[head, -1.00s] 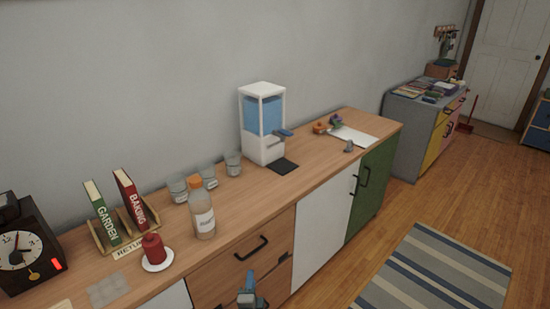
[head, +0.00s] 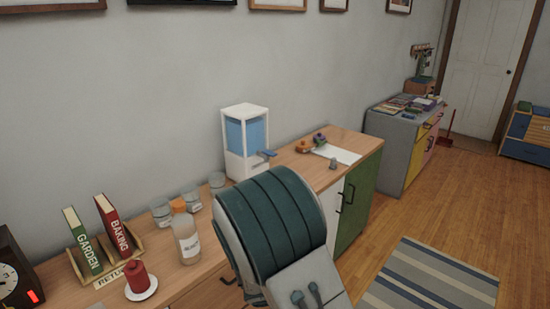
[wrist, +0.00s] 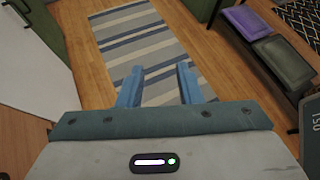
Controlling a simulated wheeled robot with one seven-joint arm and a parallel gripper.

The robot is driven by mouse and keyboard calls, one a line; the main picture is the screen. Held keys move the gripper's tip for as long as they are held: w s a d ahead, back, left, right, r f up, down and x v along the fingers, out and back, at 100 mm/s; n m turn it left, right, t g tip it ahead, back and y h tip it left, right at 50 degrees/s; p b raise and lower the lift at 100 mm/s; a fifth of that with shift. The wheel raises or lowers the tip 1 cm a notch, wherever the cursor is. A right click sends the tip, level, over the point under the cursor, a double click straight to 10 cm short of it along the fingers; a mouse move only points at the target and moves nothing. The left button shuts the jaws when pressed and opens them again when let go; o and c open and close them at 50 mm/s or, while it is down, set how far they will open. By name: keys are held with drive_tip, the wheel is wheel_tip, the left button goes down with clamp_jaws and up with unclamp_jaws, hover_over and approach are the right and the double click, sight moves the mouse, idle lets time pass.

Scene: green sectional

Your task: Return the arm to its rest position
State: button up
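My arm is raised in the head view, its grey and dark green link in front of the wooden sideboard (head: 350,150) and hiding part of its top and front. My gripper (wrist: 158,88) shows in the wrist view, with its two blue fingers apart and nothing between them. It points down over the floor, with the striped rug (wrist: 150,40) beyond the fingers. In the head view the gripper's fingers cannot be made out.
On the sideboard stand a water dispenser (head: 246,142), a bottle (head: 186,235), several glasses, a red candle (head: 138,278) and books (head: 113,225). A grey cabinet (head: 392,140) stands farther back.

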drive_tip(key=s+d+r+m+g+y, duration=0.1)
drive_tip(key=s+r+m+y, duration=1)
drive_tip(key=m, duration=1.2)
drive_tip(key=shift+s+d+r+m, duration=0.2)
drive_tip(key=shift+s+r+m, duration=0.1)
drive_tip(key=shift+s+r, duration=1.85)
